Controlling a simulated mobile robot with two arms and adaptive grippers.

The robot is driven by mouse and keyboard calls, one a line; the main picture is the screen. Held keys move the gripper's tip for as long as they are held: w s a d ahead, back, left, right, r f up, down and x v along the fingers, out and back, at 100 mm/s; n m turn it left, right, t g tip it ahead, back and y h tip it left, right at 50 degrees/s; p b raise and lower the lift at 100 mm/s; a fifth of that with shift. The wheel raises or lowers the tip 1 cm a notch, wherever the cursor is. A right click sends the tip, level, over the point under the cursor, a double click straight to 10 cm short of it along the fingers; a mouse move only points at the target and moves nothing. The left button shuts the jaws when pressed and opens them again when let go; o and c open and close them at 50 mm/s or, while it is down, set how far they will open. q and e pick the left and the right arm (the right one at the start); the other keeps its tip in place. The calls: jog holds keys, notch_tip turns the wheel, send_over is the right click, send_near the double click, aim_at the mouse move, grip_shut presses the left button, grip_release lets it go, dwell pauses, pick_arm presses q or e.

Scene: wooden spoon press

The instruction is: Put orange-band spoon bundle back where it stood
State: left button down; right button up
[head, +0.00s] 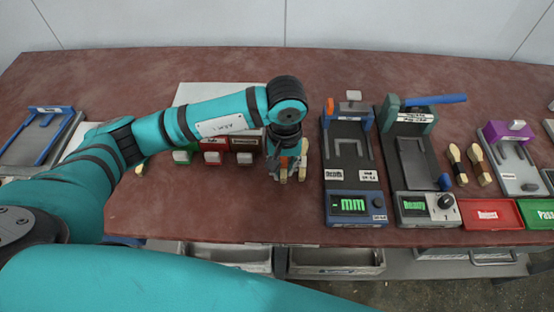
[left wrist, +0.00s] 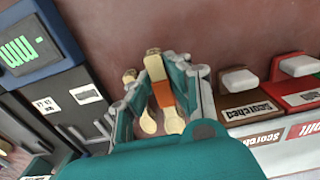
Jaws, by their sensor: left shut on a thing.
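The orange-band spoon bundle (left wrist: 164,92) is between the fingers of my left gripper (left wrist: 160,100) in the left wrist view. Its orange band and pale wooden spoons show there, with a handle end pointing up the picture and bowls lower down. My left gripper is shut on it. In the head view my left gripper (head: 287,168) points down over the table, left of the mm gauge. The fingers and wrist hide much of the bundle there. I cannot tell whether it touches the table. My right gripper is not in view.
The mm gauge (head: 350,178) stands close on the right, with a blue-handled press (head: 415,165) beyond it. Stamps with green, red and brown bases (head: 213,158) stand close on the left. Loose spoons (head: 458,165) lie farther right. Red table (head: 200,212) is clear in front.

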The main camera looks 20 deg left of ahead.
pick_arm(q)
jog(key=shift+w+a, duration=0.95)
jog(key=shift+w+a+f, duration=0.1)
jog(key=shift+f, duration=0.05)
jog(key=shift+f+p, duration=0.25)
jog(key=shift+p, duration=0.1)
notch_tip(320, 180, down, 2)
jog(key=shift+f+p, duration=0.1)
jog(key=shift+p, duration=0.35)
jog(key=shift+f, duration=0.45)
jog(key=shift+f+b, duration=0.1)
jog(key=shift+b, duration=0.2)
jog(key=c, duration=1.3)
grip_release()
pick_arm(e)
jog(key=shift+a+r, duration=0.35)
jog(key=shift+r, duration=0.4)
